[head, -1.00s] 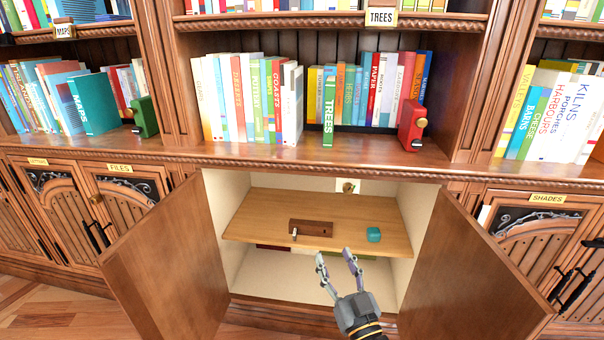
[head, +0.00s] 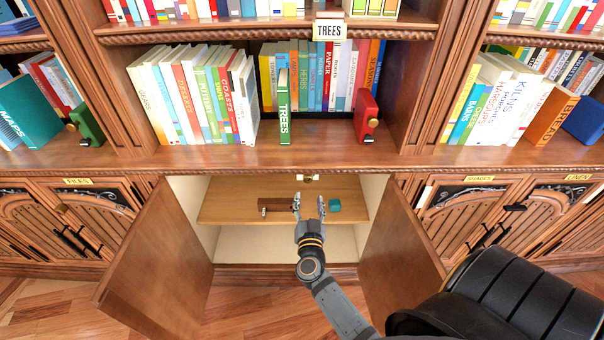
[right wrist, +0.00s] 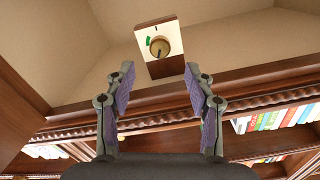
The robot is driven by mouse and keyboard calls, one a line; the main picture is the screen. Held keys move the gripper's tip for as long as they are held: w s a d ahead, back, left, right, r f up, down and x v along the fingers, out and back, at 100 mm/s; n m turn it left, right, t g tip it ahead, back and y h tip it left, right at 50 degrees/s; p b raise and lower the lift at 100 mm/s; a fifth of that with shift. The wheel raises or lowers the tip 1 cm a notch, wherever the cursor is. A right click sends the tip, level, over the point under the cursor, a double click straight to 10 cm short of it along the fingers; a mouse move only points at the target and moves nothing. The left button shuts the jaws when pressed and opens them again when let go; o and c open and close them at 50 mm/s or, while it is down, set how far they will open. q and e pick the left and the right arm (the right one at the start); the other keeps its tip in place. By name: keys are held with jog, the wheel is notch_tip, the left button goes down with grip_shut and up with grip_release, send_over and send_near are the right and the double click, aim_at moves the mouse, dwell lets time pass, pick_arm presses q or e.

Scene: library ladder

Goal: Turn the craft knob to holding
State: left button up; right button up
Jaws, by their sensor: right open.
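The craft knob (right wrist: 160,47) is a round brass knob on a pale plate (right wrist: 171,36) with wooden edges, at the top centre of the right wrist view. A green mark and a dark mark show on the plate around it. In the head view the knob (head: 308,177) is small, at the back of the open cupboard above its shelf. My right gripper (head: 309,201) is open and empty over the shelf, in front of and below the knob. In the right wrist view, its fingertips (right wrist: 159,72) are apart, short of the knob. My left gripper is not in view.
A brown wooden block (head: 274,204) and a teal block (head: 334,205) lie on the cupboard shelf (head: 232,207), on either side of my right gripper. The open left door (head: 163,250) and right door (head: 397,232) flank the opening. Bookshelves stand above.

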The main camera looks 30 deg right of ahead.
aim_at(308, 181)
jog(key=b+x, duration=0.1)
jog(key=x, duration=0.9)
grip_shut()
